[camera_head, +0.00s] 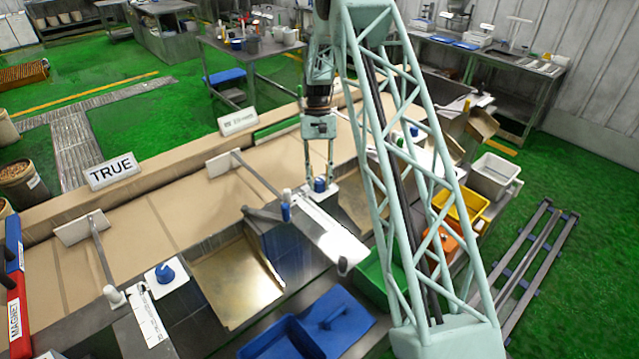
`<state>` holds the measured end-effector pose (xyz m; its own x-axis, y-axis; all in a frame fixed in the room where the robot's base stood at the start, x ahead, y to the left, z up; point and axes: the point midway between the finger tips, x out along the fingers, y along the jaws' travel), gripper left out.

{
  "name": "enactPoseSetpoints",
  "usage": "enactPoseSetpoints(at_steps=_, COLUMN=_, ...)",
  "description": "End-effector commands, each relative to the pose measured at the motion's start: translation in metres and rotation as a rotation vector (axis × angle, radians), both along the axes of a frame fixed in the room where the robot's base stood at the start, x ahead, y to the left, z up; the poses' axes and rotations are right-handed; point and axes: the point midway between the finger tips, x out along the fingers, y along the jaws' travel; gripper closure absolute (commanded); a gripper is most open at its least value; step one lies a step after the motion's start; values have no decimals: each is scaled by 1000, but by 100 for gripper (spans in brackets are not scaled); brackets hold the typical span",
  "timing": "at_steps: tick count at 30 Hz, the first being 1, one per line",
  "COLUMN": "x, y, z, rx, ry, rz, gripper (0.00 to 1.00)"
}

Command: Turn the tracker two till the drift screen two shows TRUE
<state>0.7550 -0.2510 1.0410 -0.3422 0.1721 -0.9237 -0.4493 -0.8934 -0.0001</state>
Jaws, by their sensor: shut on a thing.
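My gripper (320,178) points down at the middle station and is shut on a blue knob (319,187), which I take for tracker two. The knob sits on a pale plate beside a long white-topped metal bar. A white screen (238,121) stands on the ledge behind this station; its lettering is too small to read surely. I take it for drift screen two. A nearer screen (110,171) at left reads TRUE; it stands behind the left station, which has its own blue knob (165,274).
Another blue knob (414,132) is at the right station, partly behind my arm. A blue tray (268,344), green bin (372,280) and yellow bin (474,204) line the front side.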

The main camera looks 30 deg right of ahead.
Motion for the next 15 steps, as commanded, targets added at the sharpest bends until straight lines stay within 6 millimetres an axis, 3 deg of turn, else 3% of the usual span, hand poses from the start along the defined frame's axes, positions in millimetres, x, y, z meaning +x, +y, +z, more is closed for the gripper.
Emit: enactPoseSetpoints(at_steps=15, x=1, y=1, z=-1, rx=-1, ry=-1, rz=451, gripper=86)
